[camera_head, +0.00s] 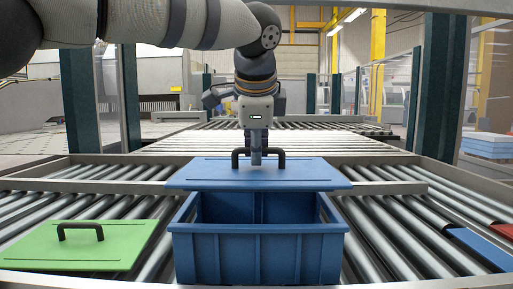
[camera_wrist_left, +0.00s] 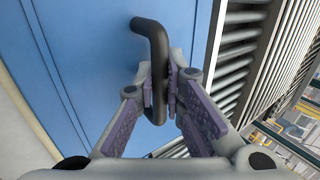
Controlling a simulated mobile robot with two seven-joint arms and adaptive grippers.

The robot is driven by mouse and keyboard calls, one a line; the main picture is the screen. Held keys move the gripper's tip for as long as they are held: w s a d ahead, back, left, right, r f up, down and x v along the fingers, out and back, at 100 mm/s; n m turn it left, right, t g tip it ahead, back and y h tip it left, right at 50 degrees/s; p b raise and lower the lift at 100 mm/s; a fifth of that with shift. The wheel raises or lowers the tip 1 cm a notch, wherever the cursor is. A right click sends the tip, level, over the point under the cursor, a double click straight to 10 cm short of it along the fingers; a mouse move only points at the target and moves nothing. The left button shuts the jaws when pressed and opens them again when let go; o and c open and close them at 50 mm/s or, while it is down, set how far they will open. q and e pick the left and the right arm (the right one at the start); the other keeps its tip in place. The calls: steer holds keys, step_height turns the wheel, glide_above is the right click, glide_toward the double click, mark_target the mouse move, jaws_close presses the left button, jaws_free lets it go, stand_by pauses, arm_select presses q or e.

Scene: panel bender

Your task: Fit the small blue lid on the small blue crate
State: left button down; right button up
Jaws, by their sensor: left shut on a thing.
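The small blue lid (camera_head: 215,174) is a flat panel with a black handle (camera_head: 282,160) on top. My left gripper (camera_head: 256,158) reaches down from above and is shut on that handle. The left wrist view shows both fingers (camera_wrist_left: 165,95) around the dark handle bar (camera_wrist_left: 150,42), with the blue lid surface (camera_wrist_left: 95,70) beside it. The small blue crate (camera_head: 258,256) stands open on the rollers in the middle front. The lid is over the crate's far part, and the near part of the crate's inside shows. Whether the lid touches the far rim cannot be told. My right gripper is not in view.
A green lid (camera_head: 85,247) with a black handle lies on the rollers at the left. At the right edge are another blue panel (camera_head: 480,247) and a red one (camera_head: 503,230). Metal conveyor rollers (camera_head: 385,235) surround the crate, with dark posts (camera_head: 432,85) behind.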

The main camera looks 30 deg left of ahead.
mark_target(256, 170)
arm_select(q)
steer(key=shift+s+f, duration=0.1)
steer(key=shift+f, duration=2.7)
steer(key=shift+f, duration=0.25)
steer(key=c, duration=1.6)
jaws_free()
steer(key=v, duration=1.2)
